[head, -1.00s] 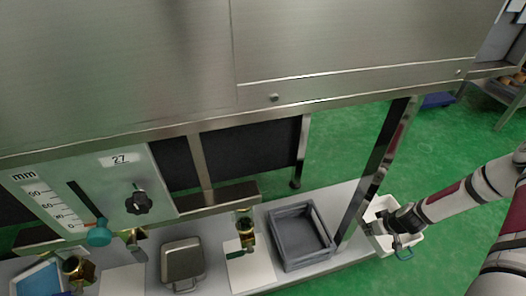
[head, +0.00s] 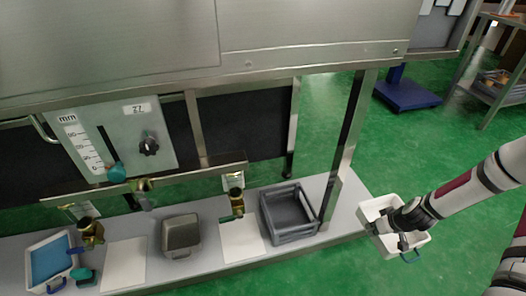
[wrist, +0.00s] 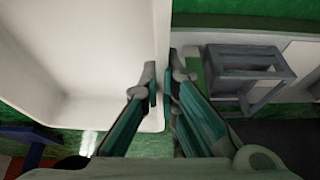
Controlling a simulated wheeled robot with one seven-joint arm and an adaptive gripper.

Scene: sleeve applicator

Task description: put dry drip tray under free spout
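A white, empty drip tray (head: 376,209) with a blue handle hangs just off the right end of the bench. My gripper (head: 404,222) is shut on its rim. In the wrist view my gripper (wrist: 164,78) has one finger on each side of the white tray wall (wrist: 161,40). A brass spout (head: 236,203) at the right stands over a bare white mat (head: 240,243). Another brass spout (head: 90,231) at the left is beside a white tray (head: 33,249) holding blue content. A fitting (head: 143,192) lies between them, partly hard to make out.
A grey crate (head: 268,222) stands on the bench (head: 340,207) between the right mat and my gripper. A metal container (head: 181,236) sits between the two mats; the left mat (head: 124,265) is bare. A steel post (head: 351,125) rises at the bench's right end. The steel cabinet overhangs the bench.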

